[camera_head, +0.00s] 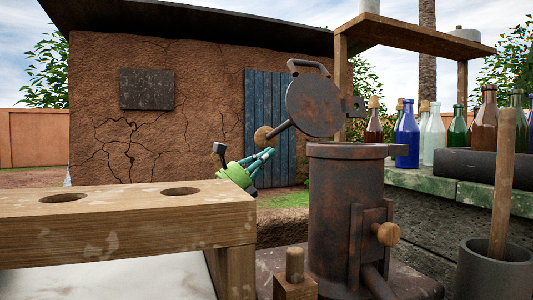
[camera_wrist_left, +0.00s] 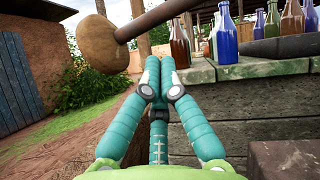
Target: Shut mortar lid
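The mortar (camera_head: 333,205) is a rusty metal cylinder standing upright in the head view. A curved handle tops the lid. A rod with a round wooden knob (camera_head: 263,136) sticks out from the lid to the lower left. The knob also looms large in the left wrist view (camera_wrist_left: 97,42). My left gripper (camera_head: 268,154), green with teal fingers, is just below the knob, apart from it. Its fingertips (camera_wrist_left: 155,75) are together with nothing between them. My right gripper is not in view.
A wooden bench (camera_head: 110,220) with two holes is at the left. Glass bottles (camera_head: 407,135) stand on a stone ledge at the right, under a wooden shelf (camera_head: 410,35). A grey pot (camera_head: 490,270) with a wooden pestle (camera_head: 502,180) is at the front right.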

